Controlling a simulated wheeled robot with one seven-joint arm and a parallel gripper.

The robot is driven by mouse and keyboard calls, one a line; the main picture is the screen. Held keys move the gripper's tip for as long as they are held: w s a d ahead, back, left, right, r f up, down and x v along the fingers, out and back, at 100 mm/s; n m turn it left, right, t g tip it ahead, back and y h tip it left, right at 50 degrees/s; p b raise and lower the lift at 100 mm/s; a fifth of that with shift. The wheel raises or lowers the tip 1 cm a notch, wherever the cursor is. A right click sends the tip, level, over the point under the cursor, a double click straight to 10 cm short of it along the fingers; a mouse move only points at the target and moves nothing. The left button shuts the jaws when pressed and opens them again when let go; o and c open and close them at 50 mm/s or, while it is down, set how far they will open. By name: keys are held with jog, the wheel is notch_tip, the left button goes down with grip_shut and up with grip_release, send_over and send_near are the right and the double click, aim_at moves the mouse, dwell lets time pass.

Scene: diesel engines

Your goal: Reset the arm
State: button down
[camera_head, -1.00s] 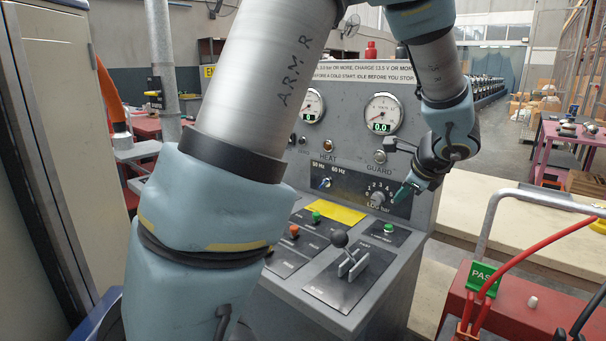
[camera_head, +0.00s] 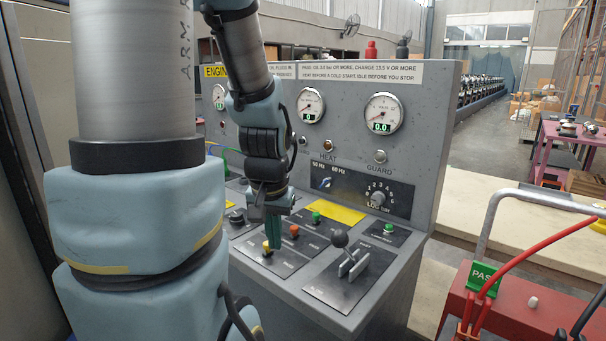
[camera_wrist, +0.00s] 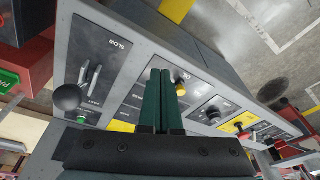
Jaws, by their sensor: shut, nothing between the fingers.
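My gripper (camera_head: 273,232) has green fingers, shut and empty, pointing down over the sloped control desk (camera_head: 340,318) in the head view. Its tips are close to the yellow button (camera_head: 267,247); I cannot tell whether they touch it. In the wrist view my gripper (camera_wrist: 161,75) shows its two fingers side by side, with the yellow button (camera_wrist: 180,89) just right of the tips. My arm crosses the left of the head view and hides part of the desk and panel.
An orange button (camera_head: 294,231), a green button (camera_head: 316,217) and a black-knobbed lever (camera_head: 340,240) stand on the desk. The upright panel (camera_head: 425,130) with gauges rises behind. A red box (camera_head: 520,310) with a metal handle (camera_head: 487,225) stands at the right.

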notch_tip(320, 180, down, 11)
jog(key=s+a+n+g+b, duration=0.1)
jog(key=s+b, duration=0.1)
jog(key=b, duration=0.8)
jog(key=shift+s, duration=0.3)
